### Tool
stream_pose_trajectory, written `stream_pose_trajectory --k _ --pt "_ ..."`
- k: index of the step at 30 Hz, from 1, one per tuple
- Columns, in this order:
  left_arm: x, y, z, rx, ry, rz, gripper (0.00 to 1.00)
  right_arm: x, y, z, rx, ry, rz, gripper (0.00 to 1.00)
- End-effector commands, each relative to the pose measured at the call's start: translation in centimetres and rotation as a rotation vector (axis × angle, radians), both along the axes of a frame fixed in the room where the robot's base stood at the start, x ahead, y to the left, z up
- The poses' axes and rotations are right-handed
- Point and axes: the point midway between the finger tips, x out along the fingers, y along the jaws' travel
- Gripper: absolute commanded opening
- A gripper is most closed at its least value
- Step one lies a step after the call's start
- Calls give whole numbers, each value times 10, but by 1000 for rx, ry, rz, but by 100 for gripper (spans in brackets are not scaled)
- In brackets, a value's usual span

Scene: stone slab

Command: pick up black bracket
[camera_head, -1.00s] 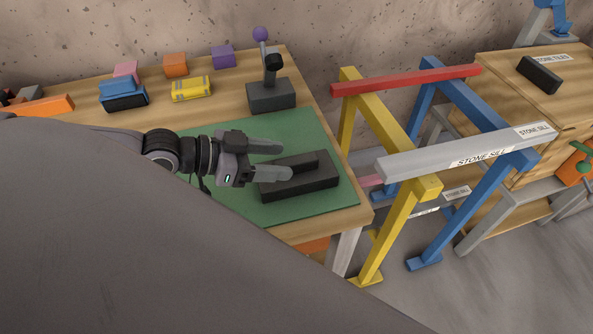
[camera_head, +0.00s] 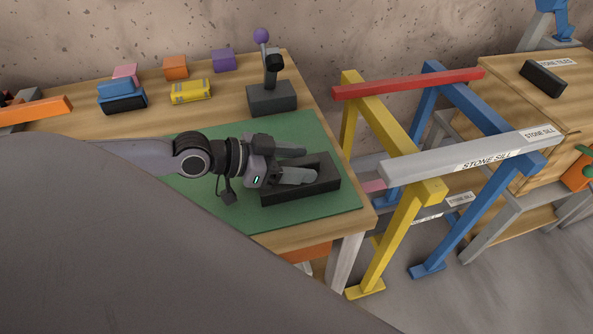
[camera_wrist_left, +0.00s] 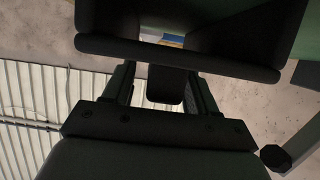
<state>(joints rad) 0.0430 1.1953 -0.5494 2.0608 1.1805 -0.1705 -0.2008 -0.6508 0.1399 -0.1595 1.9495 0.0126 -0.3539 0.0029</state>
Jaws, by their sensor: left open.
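The black bracket (camera_head: 327,172) lies on the green mat (camera_head: 215,198) near the right end of the wooden workbench. It is a long dark block with a narrower raised part. My left gripper (camera_head: 308,165) is open, with its two fingers over the bracket, reaching along it from the left. The fingers hide part of the raised portion. In the left wrist view the bracket's dark body (camera_wrist_left: 120,46) fills the top, and a dark part of it seems to sit between the fingers. Contact cannot be told. My right gripper is not in view.
A dark stand with a purple knob (camera_head: 271,97) is behind the mat. A yellow pack (camera_head: 190,92), blue and black blocks (camera_head: 122,95) and small coloured blocks line the bench's back. Yellow and blue trestles (camera_head: 395,215) with a grey stone sill (camera_head: 470,157) stand close right.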

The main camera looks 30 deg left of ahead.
Motion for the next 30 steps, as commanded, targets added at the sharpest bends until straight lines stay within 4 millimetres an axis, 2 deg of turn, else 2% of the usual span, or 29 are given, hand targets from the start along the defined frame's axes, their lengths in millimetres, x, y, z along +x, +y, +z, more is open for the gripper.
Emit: stream_pose_trajectory --k 5,10,19,23,26,30 --pt "0 0 0 1 1 0 57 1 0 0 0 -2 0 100" --pt "0 0 0 0 0 0 2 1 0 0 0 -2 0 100" --pt "0 0 1 1 -1 0 1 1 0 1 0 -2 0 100" --pt "0 0 8 1 -2 -1 1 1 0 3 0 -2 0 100" --pt "0 0 18 2 -2 -1 1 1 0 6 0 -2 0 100" --pt "0 0 44 4 -4 -2 1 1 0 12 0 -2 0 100"
